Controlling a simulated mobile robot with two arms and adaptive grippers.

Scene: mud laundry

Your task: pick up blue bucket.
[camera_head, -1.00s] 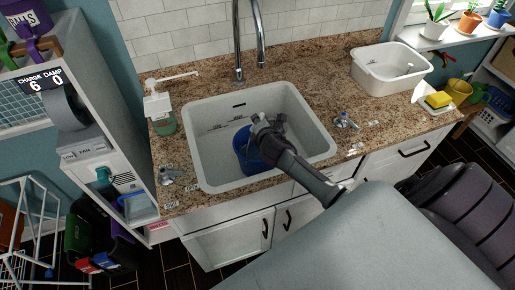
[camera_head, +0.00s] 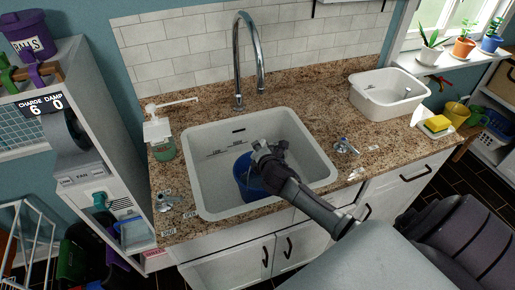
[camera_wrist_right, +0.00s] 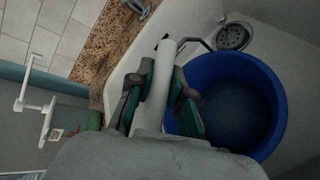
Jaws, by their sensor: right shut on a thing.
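The blue bucket (camera_head: 245,180) sits in the white sink (camera_head: 206,190), partly hidden behind my right gripper in the head view. My right gripper (camera_head: 264,153) is over the bucket's rim. In the right wrist view, the bucket (camera_wrist_right: 274,85) is open toward the camera, with a dark interior and a thin wire handle. My right gripper's green-padded fingers (camera_wrist_right: 160,105) are shut on the pale grip of that handle (camera_wrist_right: 163,70), beside the rim. Whether the bucket is off the sink floor cannot be told. My left gripper is not in view.
A chrome faucet (camera_head: 239,75) arches behind the sink. A soap dispenser (camera_head: 160,138) stands left of it on the granite counter. A white tub (camera_head: 372,99) and a yellow sponge (camera_head: 437,123) are at the right. A drain (camera_wrist_right: 233,37) shows beside the bucket.

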